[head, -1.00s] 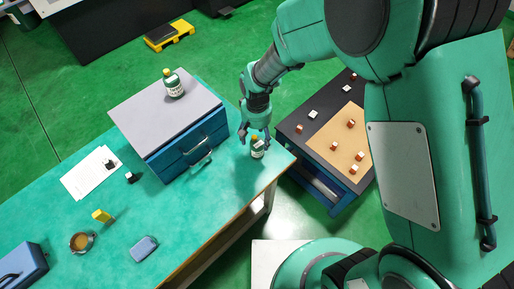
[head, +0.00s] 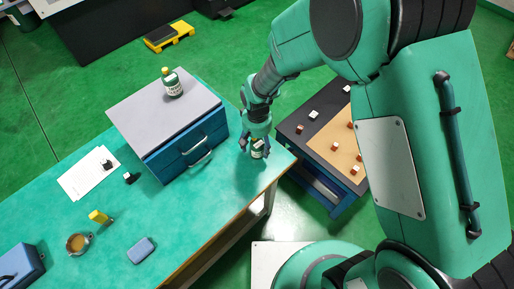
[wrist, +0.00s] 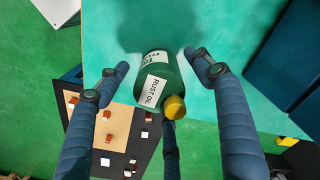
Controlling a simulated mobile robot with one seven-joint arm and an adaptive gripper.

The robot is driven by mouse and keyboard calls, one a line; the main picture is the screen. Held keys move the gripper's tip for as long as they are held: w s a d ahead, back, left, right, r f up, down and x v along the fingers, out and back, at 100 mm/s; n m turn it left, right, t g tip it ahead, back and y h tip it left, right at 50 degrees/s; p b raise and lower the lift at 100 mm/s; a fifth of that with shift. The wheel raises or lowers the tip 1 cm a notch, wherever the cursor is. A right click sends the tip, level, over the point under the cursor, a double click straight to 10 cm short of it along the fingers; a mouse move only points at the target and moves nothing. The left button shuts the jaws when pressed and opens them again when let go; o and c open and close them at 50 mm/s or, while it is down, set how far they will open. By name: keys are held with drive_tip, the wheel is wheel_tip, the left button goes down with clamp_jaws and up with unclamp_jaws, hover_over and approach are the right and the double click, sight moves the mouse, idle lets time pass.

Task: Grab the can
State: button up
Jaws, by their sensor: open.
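A dark green can (wrist: 160,82) with a yellow cap and a white "RUST OIL" label stands near the right end of the teal table. In the head view the can (head: 258,153) is partly hidden by my gripper (head: 256,146). In the wrist view my gripper (wrist: 160,62) is open, with one blue finger on each side of the can and gaps showing on both sides. A third dark finger shows below the cap. A similar green bottle (head: 172,83) with a yellow cap stands on the drawer box.
The blue drawer box (head: 150,108) with a grey top stands left of my gripper. A dark cart (head: 294,124) with small blocks is right of the table. A cup (head: 77,244), a yellow item (head: 99,216) and a blue-grey box (head: 141,250) lie further left on the table (head: 185,230).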

sight(257, 142)
drive_tip(key=c, duration=1.5)
drive_tip(key=shift+r+p, duration=0.3)
drive_tip(key=shift+r, duration=0.45)
wheel_tip(257, 142, up, 2)
drive_tip(key=shift+r+p, duration=0.15)
drive_tip(key=shift+p, duration=0.25)
drive_tip(key=s+d, duration=0.2)
drive_tip(key=s, duration=0.3)
drive_tip(key=s+d+p, duration=0.1)
drive_tip(key=s+d, duration=0.1)
drive_tip(key=s, duration=0.3)
drive_tip(key=s+d+r+p, duration=0.1)
drive_tip(key=s+d, duration=0.1)
drive_tip(key=s, duration=0.3)
drive_tip(key=shift+r, duration=0.1)
